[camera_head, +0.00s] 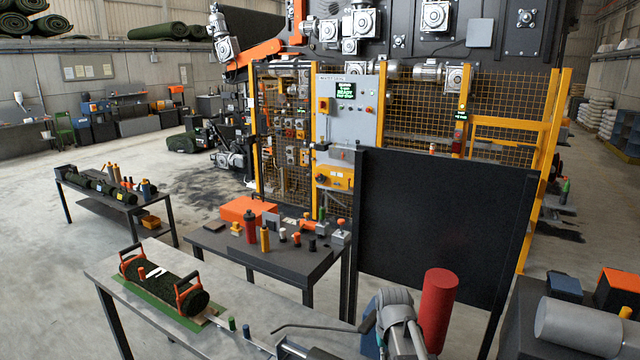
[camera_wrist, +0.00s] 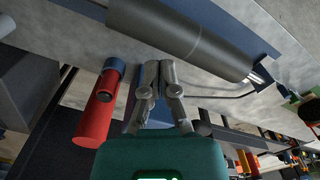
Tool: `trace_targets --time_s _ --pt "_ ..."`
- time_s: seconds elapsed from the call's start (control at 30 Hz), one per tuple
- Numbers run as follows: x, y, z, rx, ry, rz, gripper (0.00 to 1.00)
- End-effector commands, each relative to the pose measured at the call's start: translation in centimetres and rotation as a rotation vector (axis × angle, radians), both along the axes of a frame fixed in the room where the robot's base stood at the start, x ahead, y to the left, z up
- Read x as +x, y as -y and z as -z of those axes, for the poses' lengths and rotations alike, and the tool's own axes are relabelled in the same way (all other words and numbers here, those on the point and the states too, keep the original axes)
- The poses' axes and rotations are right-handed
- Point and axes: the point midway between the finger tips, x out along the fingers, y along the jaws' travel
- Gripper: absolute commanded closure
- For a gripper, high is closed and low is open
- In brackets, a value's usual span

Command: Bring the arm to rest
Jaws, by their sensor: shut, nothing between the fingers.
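In the wrist view my gripper (camera_wrist: 155,68) has its two metal fingers drawn together, with nothing held between them. The fingertips are near a large dark grey cylinder (camera_wrist: 180,35) with a bent rod at its end. I cannot tell the gap between them. A red cylinder (camera_wrist: 97,112) with a dark opening and a blue part lies left of the fingers in the picture. In the head view a red cylinder (camera_head: 438,308) stands at the bottom right of centre, and a bent dark rod (camera_head: 315,327) reaches left. I cannot make out the fingertips there.
A bench (camera_head: 107,268) in front carries a turf roll (camera_head: 165,282) with orange handles. A dark table (camera_head: 265,262) behind it holds bottles and small parts. A black panel (camera_head: 440,220) stands before the fenced machine. A grey cylinder (camera_head: 575,328) lies at the right edge.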

Motion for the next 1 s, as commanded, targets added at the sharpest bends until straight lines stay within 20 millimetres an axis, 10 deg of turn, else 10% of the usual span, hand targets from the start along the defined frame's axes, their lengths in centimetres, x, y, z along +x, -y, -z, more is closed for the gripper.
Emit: trace_targets --time_s 0.3,1.0 --pt "-8.4 -0.3 4.5 0.0 0.0 0.0 1.0" --pt "-9.1 -0.3 4.6 0.0 0.0 0.0 1.0"
